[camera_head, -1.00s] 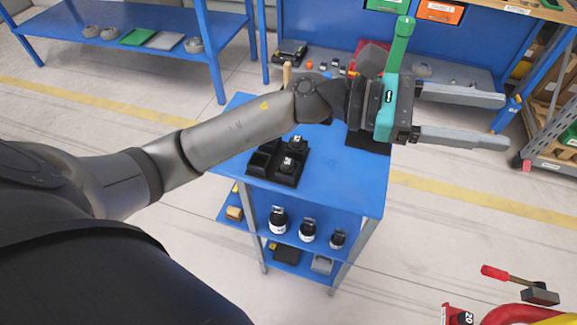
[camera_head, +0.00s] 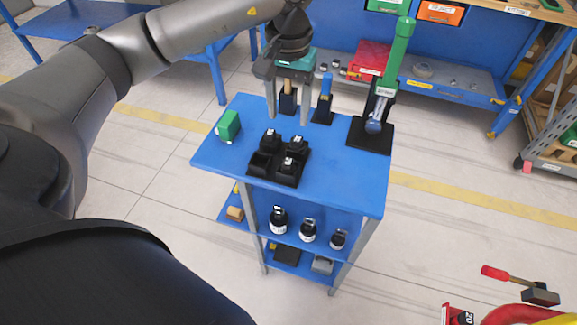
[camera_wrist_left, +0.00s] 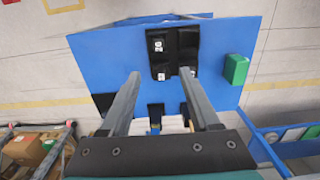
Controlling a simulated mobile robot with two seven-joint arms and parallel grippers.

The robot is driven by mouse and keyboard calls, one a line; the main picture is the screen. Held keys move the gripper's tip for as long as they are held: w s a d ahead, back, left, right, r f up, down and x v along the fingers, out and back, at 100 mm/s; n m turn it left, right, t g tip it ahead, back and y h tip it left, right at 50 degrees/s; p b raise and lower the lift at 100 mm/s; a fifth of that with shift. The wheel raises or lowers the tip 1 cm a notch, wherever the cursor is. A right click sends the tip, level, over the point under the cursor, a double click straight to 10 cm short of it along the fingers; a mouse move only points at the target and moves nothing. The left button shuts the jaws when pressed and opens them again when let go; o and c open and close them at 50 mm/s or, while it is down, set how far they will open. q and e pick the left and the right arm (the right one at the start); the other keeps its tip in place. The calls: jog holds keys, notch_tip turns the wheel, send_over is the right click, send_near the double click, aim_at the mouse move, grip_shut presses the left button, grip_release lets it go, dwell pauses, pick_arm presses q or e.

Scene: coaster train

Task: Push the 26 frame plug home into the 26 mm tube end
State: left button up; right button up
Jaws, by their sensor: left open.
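My left gripper (camera_head: 288,120) is open and empty, fingers pointing down over the back of the blue cart top, behind the black tray. In the left wrist view its fingers (camera_wrist_left: 160,73) reach toward the tray. The black tray (camera_head: 258,170) holds several black plugs with white labels; its front-left pocket looks empty. The front-right plug (camera_head: 289,165) shows in the left wrist view (camera_wrist_left: 158,44) with a label like 26, partly blurred. A grey tube end (camera_head: 374,125) sits low at the green post (camera_head: 398,55) on a black base. My right gripper is out of view.
Blue-handled (camera_head: 326,85) and wooden-handled tools stand in holders at the back edge, close to my left gripper. Jars (camera_head: 278,220) are on the shelf below. The cart top's front right is clear.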

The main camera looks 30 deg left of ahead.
pick_arm(q)
send_over(288, 161)
jog(key=f, duration=0.8)
jog(key=shift+w+f, duration=0.25)
jog(key=shift+f, duration=0.05)
jog(key=f, duration=0.4)
jog(key=shift+s, duration=0.3)
jog(key=shift+f, duration=0.65)
jog(key=shift+c, duration=0.4)
grip_shut()
